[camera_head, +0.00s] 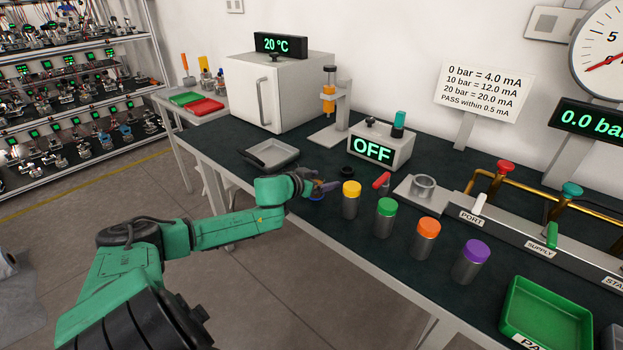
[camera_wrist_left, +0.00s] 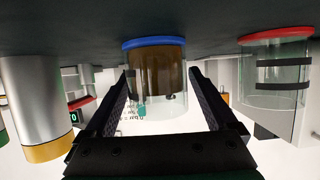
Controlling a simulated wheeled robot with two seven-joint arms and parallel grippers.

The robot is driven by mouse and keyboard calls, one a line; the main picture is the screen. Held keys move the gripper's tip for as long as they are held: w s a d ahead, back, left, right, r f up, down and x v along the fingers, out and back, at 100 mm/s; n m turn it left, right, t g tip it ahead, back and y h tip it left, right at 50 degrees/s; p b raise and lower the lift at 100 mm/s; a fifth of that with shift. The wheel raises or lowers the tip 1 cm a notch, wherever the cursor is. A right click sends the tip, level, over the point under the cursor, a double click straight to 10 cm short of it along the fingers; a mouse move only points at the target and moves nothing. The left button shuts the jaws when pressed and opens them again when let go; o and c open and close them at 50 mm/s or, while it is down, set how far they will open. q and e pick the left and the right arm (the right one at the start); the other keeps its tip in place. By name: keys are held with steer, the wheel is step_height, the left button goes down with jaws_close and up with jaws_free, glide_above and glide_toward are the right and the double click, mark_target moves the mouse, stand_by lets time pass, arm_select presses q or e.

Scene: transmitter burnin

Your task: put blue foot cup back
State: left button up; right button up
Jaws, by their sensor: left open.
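The blue foot cup (camera_wrist_left: 157,75) is a clear cup with dark brown contents and a blue foot. It shows in the left wrist view, which is upside down, with its foot at the dark bench top. My left gripper (camera_wrist_left: 160,82) is open, with one finger on each side of the cup; I cannot tell whether they touch it. In the head view my left gripper (camera_head: 322,188) is low over the bench near the yellow-capped cylinder, and the cup is mostly hidden there. My right gripper is not in view.
A clear cup with a red foot (camera_wrist_left: 276,70) stands beside it in the wrist view. The yellow-capped cylinder (camera_head: 351,200) is close by, with green, orange and purple ones in a row. A grey tray (camera_head: 252,158), the OFF box (camera_head: 397,140) and a green tray (camera_head: 510,318) stand around.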

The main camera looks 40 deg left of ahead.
arm_select(q)
steer(key=shift+s+r, duration=0.15)
steer(key=shift+s, duration=0.6)
steer(key=p+v, duration=0.5)
steer(key=v, duration=0.5)
steer(key=shift+w+d+r+p, duration=0.1)
steer(key=shift+r+p, duration=0.1)
steer(key=shift+p, duration=0.2)
steer(key=shift+r, duration=0.1)
